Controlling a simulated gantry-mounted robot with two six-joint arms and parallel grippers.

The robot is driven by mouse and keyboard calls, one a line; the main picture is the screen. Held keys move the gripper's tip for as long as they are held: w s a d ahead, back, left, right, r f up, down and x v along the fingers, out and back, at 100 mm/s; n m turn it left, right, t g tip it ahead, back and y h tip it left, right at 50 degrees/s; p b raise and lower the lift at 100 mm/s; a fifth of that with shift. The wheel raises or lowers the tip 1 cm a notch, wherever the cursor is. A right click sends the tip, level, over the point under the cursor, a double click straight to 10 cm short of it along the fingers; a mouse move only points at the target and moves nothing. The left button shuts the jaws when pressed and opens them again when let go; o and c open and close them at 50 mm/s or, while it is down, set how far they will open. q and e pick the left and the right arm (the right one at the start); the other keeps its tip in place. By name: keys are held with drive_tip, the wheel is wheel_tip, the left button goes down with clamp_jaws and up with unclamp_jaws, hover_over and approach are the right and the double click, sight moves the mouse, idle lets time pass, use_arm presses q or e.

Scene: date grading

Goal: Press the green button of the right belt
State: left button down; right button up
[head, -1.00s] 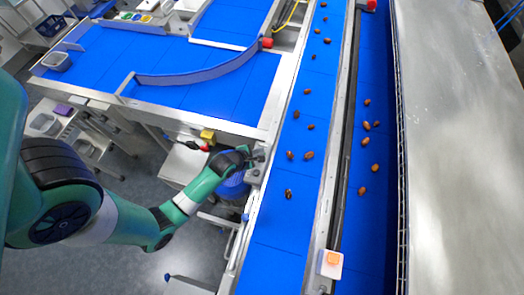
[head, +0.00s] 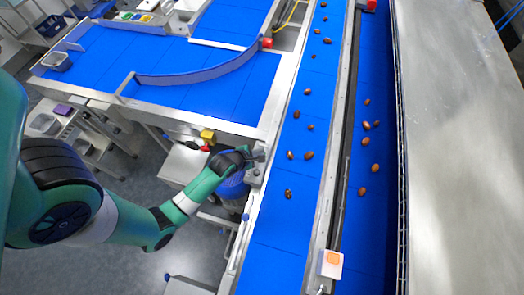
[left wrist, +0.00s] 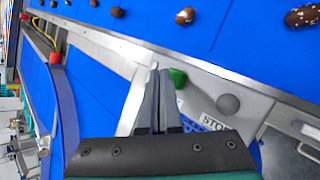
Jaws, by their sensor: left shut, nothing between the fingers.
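A green button (left wrist: 178,78) shows in the left wrist view on a grey metal panel (left wrist: 205,90) at the edge of a blue belt (left wrist: 230,35). A round grey knob (left wrist: 228,104) and a label reading "STOP" lie beside it. My left gripper (left wrist: 158,72) is shut and empty, its fingertips just left of the green button; whether they touch it I cannot tell. In the head view my left gripper (head: 259,155) is at the left frame of the middle belt (head: 275,225), and the button is not discernible there. My right gripper is not in view.
Several brown dates (head: 308,155) lie on the middle belt and on the far right belt (head: 375,220). A white box with an orange top (head: 332,258) sits between these belts. A red button (head: 267,43) is near the curved guide. A steel cover (head: 460,150) borders the right.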

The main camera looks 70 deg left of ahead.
use_arm(q)
drive_tip(key=shift+f, duration=0.4)
